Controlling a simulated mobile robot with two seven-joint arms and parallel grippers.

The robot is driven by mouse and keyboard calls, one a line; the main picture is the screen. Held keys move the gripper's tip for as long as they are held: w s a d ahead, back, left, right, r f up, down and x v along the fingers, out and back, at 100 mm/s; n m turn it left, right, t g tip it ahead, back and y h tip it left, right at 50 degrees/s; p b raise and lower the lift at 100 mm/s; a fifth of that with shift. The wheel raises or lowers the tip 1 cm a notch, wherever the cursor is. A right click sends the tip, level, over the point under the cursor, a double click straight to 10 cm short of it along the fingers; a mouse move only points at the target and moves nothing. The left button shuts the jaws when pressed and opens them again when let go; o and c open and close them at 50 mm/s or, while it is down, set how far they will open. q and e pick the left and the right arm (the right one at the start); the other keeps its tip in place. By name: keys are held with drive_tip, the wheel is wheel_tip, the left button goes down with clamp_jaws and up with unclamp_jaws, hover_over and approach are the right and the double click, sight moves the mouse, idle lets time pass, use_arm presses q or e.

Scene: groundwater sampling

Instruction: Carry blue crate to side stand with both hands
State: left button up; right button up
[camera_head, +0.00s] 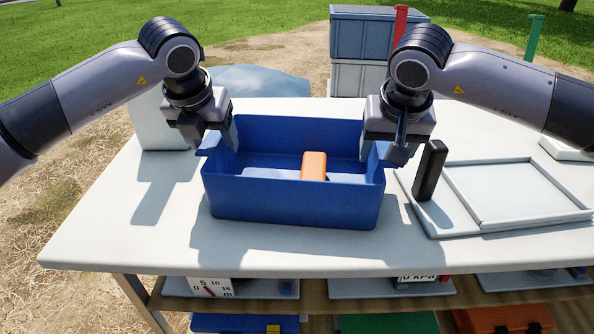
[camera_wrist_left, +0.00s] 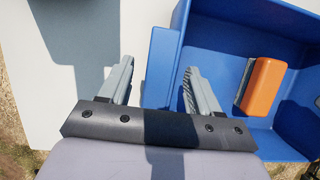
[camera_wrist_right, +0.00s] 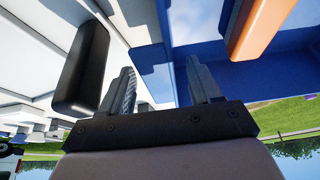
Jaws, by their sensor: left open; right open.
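The blue crate (camera_head: 290,200) stands upright on the white table. An orange block (camera_head: 314,166) lies inside it; it also shows in the left wrist view (camera_wrist_left: 262,88). My left gripper (camera_head: 222,142) is open at the crate's left end. In the left wrist view its fingers (camera_wrist_left: 160,85) point down on either side of the left end lip (camera_wrist_left: 163,62). My right gripper (camera_head: 386,148) is open at the right end. In the right wrist view the crate's end (camera_wrist_right: 160,45) shows between and beyond its fingers (camera_wrist_right: 160,85). I cannot identify the side stand.
A black upright block (camera_head: 429,171) and a pale tray (camera_head: 515,195) stand close to the crate's right. A white box (camera_head: 160,122) is behind left. Stacked grey crates (camera_head: 372,40) stand beyond the table. The front table strip (camera_head: 230,255) is clear.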

use_arm(q)
drive_tip(key=shift+w+f, duration=0.1)
drive_tip(key=shift+f, duration=0.15)
use_arm(e)
drive_tip(key=shift+w+f, duration=0.1)
drive_tip(key=shift+f, duration=0.1)
use_arm(q)
clamp_jaws()
use_arm(e)
clamp_jaws()
use_arm(q)
drive_tip(key=shift+r, duration=0.15)
use_arm(e)
drive_tip(key=shift+r, duration=0.1)
